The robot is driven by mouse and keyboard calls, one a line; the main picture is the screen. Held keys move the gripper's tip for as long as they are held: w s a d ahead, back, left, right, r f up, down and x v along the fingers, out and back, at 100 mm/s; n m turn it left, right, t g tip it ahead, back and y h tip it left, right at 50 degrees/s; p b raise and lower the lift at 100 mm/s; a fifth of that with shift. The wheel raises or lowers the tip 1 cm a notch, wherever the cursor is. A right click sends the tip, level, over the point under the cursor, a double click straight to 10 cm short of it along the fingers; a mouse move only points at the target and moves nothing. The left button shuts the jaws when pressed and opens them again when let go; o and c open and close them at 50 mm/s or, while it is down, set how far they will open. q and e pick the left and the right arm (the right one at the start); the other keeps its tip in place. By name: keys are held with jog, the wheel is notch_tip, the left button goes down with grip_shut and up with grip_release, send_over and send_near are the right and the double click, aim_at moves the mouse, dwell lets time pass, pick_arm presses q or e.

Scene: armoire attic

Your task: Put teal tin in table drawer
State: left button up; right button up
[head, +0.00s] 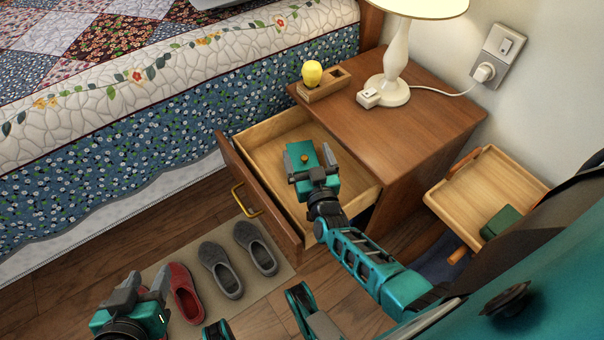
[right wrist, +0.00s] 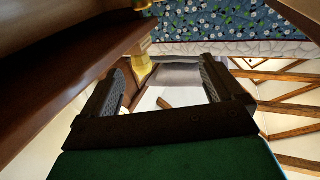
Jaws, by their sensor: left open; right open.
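The drawer front has a brass handle (head: 240,194). My left gripper (head: 138,287) is open and empty at the lower left, above the floor near the slippers.
On the table (head: 410,125) stand a lamp (head: 396,60) and a wooden holder (head: 325,88) with a yellow object. A wooden tray (head: 478,190) at the right holds a dark green box (head: 500,222). The bed (head: 150,130) borders the left. Red and grey slippers (head: 221,268) lie on a mat.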

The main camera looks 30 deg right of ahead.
jog(key=s+a+r+n+y, duration=0.1)
jog(key=a+r+n+y, duration=0.15)
jog(key=r, duration=0.45)
jog(key=s+a+r+n+y, duration=0.1)
jog(key=a+r+y, duration=0.2)
jog(key=r, duration=0.4)
pick_arm(q)
jog(key=shift+d, duration=0.1)
pick_arm(e)
jog(key=s+a+f+n+g+y, duration=0.1)
jog(key=s+a+f+g, duration=0.1)
jog(key=s, duration=0.4)
jog(key=s+a+f+n+g, duration=0.1)
jog(key=s+a+f+g, duration=0.2)
jog(key=s+f+g, duration=0.2)
jog(key=shift+s+f+y, duration=0.25)
jog(key=shift+s+y, duration=0.1)
jog(key=shift+s, duration=0.9)
